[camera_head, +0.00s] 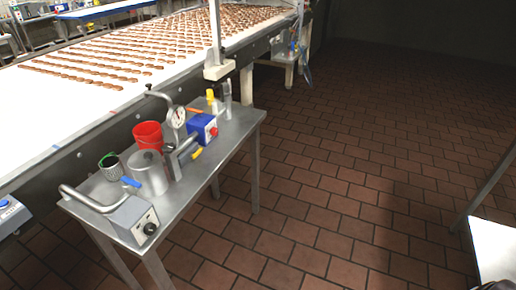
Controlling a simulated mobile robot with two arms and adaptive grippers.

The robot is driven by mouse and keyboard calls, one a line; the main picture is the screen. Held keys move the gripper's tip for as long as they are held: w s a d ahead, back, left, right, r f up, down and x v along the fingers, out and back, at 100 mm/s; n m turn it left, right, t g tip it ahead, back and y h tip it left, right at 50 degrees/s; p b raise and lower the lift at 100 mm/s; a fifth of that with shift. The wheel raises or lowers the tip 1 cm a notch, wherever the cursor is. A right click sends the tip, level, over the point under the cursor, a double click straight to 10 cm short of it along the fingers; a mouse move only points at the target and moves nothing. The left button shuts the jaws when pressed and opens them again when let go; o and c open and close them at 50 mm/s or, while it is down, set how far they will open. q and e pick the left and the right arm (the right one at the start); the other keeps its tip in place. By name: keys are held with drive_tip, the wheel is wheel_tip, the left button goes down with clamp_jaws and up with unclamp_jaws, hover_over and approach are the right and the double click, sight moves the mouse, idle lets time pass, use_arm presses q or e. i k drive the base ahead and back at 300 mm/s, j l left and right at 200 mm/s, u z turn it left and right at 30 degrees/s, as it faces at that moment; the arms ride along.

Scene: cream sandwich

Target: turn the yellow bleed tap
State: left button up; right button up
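A small yellow lever (196,153), which looks like the bleed tap, sticks out low beside the metal fittings on the steel side table (238,128). It sits just in front of a blue box with a red knob (203,128). A second yellow piece (210,95) stands upright behind the blue box; it is too small to tell what it is. A steel pot (149,172) and a round dial gauge (177,116) stand near the lever. A blue lever (131,181) is at the pot's left. Neither of my grippers shows in the head view.
A red bucket (148,134), a dark cup with green (109,165) and a grey control box with a bent pipe (134,221) crowd the table. A conveyor (60,110) carrying brown biscuit rows runs behind it. The brick-tiled floor (330,185) to the right is clear.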

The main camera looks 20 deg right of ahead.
sight(195, 156)
drive_tip(key=z, duration=0.25)
drive_tip(key=i+l+u, duration=0.1)
drive_tip(key=u, duration=0.35)
drive_tip(key=l+u, duration=0.1)
drive_tip(key=u, duration=0.3)
drive_tip(key=i+l+u, duration=0.1)
drive_tip(key=u, duration=0.35)
drive_tip(key=l+u, duration=0.25)
drive_tip(key=u, duration=0.2)
drive_tip(key=l+u, duration=0.2)
drive_tip(key=l, duration=0.3)
drive_tip(key=l+u, duration=0.15)
drive_tip(key=l, duration=0.35)
drive_tip(key=l+u, duration=0.2)
drive_tip(key=l, duration=0.25)
drive_tip(key=k+l+u, duration=0.2)
drive_tip(key=l, duration=0.25)
drive_tip(key=l+u, duration=0.15)
drive_tip(key=l, duration=0.35)
drive_tip(key=k+l+u, duration=0.2)
drive_tip(key=l, duration=0.25)
